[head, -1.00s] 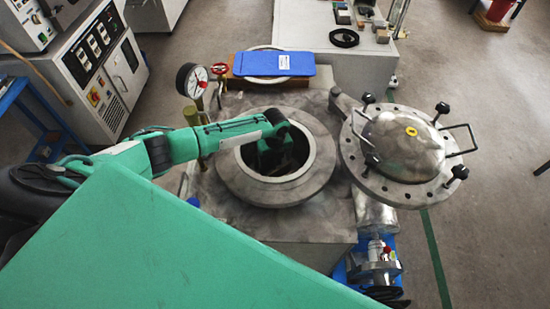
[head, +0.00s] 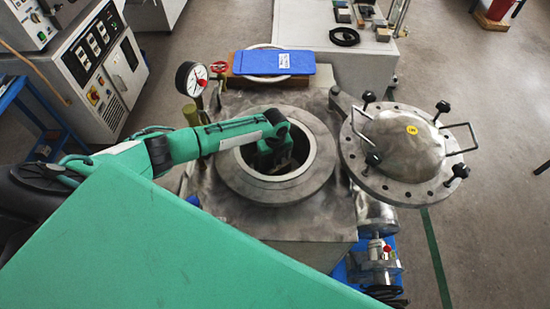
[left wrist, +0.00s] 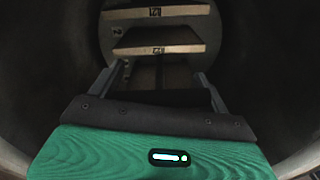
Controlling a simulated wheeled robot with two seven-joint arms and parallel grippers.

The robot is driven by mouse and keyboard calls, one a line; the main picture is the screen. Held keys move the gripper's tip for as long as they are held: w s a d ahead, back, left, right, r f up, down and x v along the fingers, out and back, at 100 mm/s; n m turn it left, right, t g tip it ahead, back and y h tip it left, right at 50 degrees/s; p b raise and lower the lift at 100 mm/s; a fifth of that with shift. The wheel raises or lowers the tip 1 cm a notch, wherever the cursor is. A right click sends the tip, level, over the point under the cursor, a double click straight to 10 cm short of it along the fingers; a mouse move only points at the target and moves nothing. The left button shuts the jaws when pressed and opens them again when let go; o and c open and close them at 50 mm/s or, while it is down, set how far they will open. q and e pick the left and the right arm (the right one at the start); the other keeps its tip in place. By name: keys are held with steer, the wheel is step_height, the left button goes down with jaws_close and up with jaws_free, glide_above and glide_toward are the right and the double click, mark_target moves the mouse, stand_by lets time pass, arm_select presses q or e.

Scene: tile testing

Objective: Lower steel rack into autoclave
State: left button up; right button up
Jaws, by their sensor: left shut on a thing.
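The autoclave (head: 235,182) is a grey metal vessel with a round open mouth, in the middle of the head view. My left gripper (head: 274,154) points down inside the mouth, near its middle. In the left wrist view, my left gripper (left wrist: 161,76) is shut on the steel rack (left wrist: 158,73), which is dark and hard to make out. Pale tiles with number labels (left wrist: 158,50) show beyond the fingers, inside the dark round wall. The rack's lower part and the vessel's bottom are hidden. My right gripper is not in view.
The domed lid (head: 405,140) is swung open to the right of the mouth. A pressure gauge (head: 190,78) and a red valve wheel (head: 219,68) stand at the back left. A blue clipboard (head: 275,63) lies behind the mouth.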

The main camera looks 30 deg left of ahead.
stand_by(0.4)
arm_select(q)
steer(key=o, duration=1.7)
steer(key=shift+s+f, duration=0.1)
step_height(320, 180, up, 20)
steer(key=p, duration=1.7)
steer(key=shift+f, duration=0.1)
